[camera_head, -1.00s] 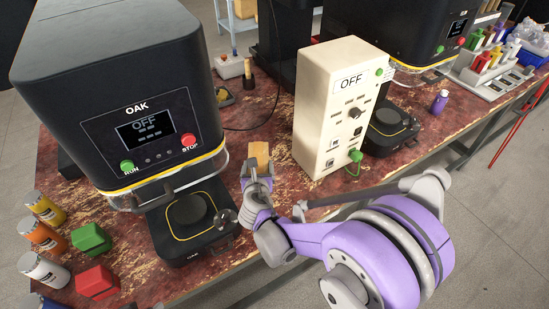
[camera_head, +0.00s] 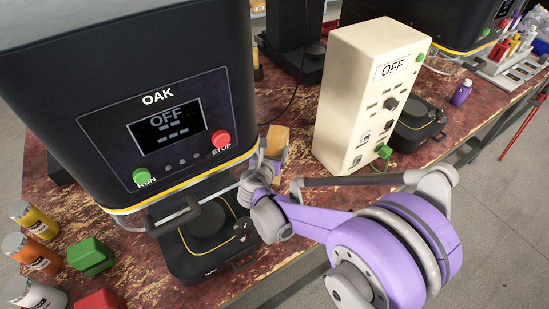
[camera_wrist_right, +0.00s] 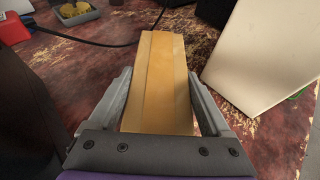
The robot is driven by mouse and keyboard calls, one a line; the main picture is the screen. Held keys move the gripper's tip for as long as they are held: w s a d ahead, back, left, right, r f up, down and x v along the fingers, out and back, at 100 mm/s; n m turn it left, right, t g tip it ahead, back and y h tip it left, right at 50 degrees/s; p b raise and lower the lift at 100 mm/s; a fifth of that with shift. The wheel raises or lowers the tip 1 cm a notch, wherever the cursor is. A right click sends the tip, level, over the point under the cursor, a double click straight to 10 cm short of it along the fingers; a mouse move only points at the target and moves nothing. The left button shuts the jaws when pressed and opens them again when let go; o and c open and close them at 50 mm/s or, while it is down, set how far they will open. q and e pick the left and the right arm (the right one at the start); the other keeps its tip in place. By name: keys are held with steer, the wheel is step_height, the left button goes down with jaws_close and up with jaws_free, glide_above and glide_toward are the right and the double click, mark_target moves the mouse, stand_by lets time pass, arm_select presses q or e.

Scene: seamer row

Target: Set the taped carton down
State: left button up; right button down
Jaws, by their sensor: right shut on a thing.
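The taped carton (camera_head: 279,138) is a small tan box with a lighter tape strip along it. It also fills the middle of the right wrist view (camera_wrist_right: 166,85). My right gripper (camera_head: 270,160) is shut on it, with one finger along each side, between the black OAK machine and the cream control box. In the right wrist view, the gripper (camera_wrist_right: 165,105) holds the carton above or at the stained red-brown bench top (camera_wrist_right: 120,65). I cannot tell whether the carton touches the bench. My left gripper is not in view.
The OAK machine (camera_head: 120,80) stands close on the left, its display reading OFF. The cream control box (camera_head: 365,95), also OFF, stands close on the right. A dark cable (camera_wrist_right: 85,40) crosses the bench behind the carton. Red and green blocks (camera_head: 90,255) and several jars sit front left.

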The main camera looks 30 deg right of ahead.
steer(key=shift+f+b, duration=0.35)
steer(key=shift+f, duration=1.5)
steer(key=shift+f, duration=0.2)
jaws_free()
steer(key=shift+r, duration=0.1)
